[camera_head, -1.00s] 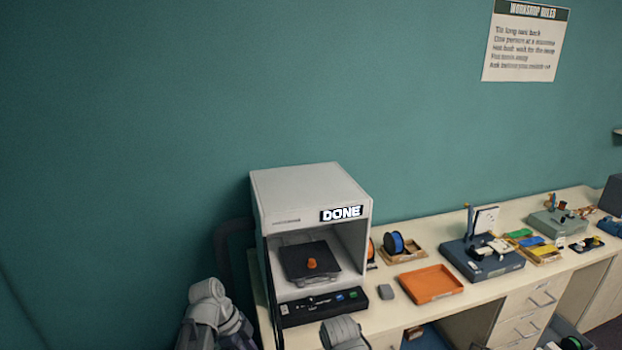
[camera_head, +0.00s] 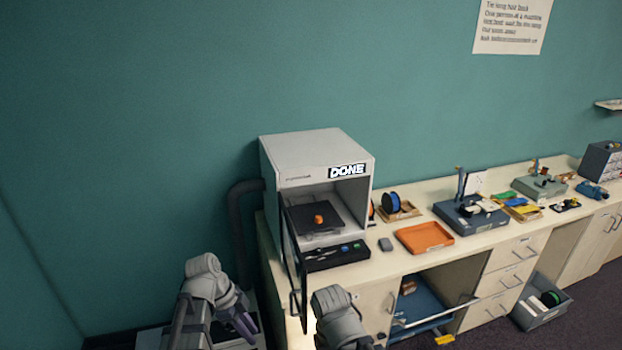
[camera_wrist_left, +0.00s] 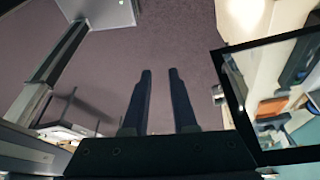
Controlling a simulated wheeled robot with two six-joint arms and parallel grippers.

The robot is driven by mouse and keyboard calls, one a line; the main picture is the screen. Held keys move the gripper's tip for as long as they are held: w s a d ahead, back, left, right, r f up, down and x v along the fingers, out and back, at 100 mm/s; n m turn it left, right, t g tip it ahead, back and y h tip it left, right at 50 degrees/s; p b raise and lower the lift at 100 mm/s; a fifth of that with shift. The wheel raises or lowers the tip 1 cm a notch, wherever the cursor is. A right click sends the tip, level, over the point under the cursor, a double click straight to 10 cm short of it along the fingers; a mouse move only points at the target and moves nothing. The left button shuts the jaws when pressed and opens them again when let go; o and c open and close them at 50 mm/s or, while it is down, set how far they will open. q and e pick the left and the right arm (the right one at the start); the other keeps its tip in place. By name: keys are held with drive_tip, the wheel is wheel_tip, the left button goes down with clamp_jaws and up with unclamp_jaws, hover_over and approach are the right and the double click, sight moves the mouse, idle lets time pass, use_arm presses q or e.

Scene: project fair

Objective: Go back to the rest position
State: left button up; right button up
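My left gripper (camera_head: 243,325) is low in the head view, left of the printer's open door. The left wrist view shows its two dark fingers (camera_wrist_left: 163,75) apart with nothing between them, over the floor. My right arm comes in at the bottom middle of the head view; its gripper is out of the picture. The white printer (camera_head: 290,153) shows "DONE", and its glass door (camera_head: 292,262) stands open. The door's dark frame also shows at the right of the left wrist view (camera_wrist_left: 236,100). A small orange piece (camera_head: 318,219) sits on the black plate (camera_head: 303,213) inside.
The workbench (camera_head: 385,265) runs right from the printer. It carries an orange tray (camera_head: 424,237), a blue filament spool (camera_head: 391,203) and a dark blue machine (camera_head: 470,218). A grey bin (camera_head: 541,309) stands on the floor. A dark hose (camera_head: 238,220) runs left of the printer.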

use_arm(q)
drive_tip(key=s+d+f+n+y+b, duration=0.2)
drive_tip(key=d+f+n+b, duration=0.1)
drive_tip(key=f+b, duration=0.3)
drive_tip(key=s+d+f+n+y+b, duration=0.1)
drive_tip(key=s+d+f+n+b, duration=0.2)
drive_tip(key=f+n+b, duration=0.2)
drive_tip(key=s+d+f+n+y+b, duration=0.2)
drive_tip(key=d+f+n+b, duration=0.1)
drive_tip(key=f+n+b, duration=0.3)
wheel_tip(320, 180, down, 3)
drive_tip(key=shift+s+d+r+y+b, duration=0.1)
drive_tip(key=shift+s+d+y+b, duration=0.15)
drive_tip(key=shift+d+y+b, duration=0.1)
use_arm(e)
wheel_tip(320, 180, down, 18)
drive_tip(key=shift+w+d+f, duration=0.15)
drive_tip(key=shift+w+f, duration=0.05)
drive_tip(key=shift+w, duration=0.15)
use_arm(q)
drive_tip(key=shift+c, duration=0.2)
